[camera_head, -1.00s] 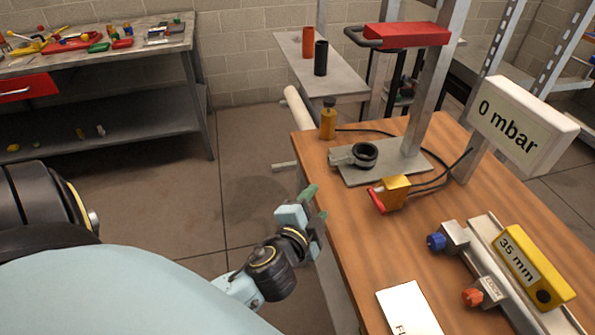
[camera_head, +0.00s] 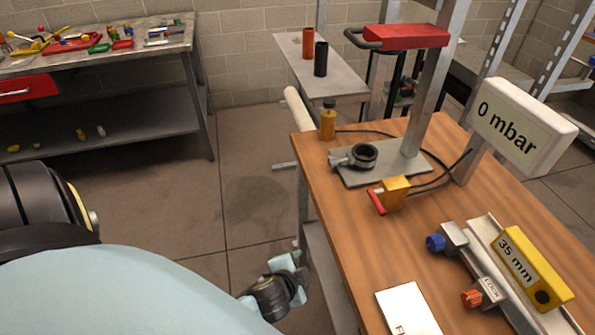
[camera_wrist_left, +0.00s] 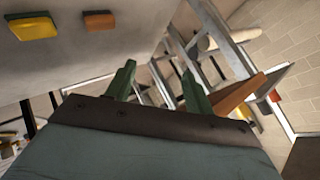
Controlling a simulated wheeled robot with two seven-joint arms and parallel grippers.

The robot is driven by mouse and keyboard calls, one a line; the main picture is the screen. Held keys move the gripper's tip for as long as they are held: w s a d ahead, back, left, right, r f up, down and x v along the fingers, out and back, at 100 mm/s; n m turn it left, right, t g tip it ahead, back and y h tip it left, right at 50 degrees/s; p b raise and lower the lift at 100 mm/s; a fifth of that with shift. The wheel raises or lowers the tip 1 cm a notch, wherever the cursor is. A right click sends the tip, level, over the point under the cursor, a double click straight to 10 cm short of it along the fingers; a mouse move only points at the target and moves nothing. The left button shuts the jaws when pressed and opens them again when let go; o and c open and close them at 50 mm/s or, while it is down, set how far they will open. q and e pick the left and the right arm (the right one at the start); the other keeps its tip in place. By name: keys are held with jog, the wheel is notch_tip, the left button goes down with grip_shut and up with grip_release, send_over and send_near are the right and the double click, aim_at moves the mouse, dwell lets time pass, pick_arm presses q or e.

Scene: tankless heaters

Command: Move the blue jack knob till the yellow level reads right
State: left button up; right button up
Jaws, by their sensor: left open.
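The blue jack knob (camera_head: 435,242) sits on the left end of a grey metal block on the wooden bench. The yellow level (camera_head: 530,268) lies on a pale rail to its right and reads 35 mm. My left gripper (camera_head: 299,262) is low beside the bench's left edge, well left of the knob and apart from it. Its green fingers stand apart and empty in the left wrist view (camera_wrist_left: 158,72). Neither knob nor level can be made out there. My right gripper is not in view.
An orange-red knob (camera_head: 471,298) on a second block is close to the blue one.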

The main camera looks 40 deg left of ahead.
pick_arm(q)
jog(key=shift+s+d+f+g, duration=0.15)
jog(key=shift+s+f, duration=0.15)
jog(key=shift+f, duration=0.35)
jog(key=shift+s+a+f+g, duration=0.15)
jog(key=shift+s+f, duration=0.1)
jog(key=shift+f, duration=0.4)
jog(key=shift+d, duration=0.1)
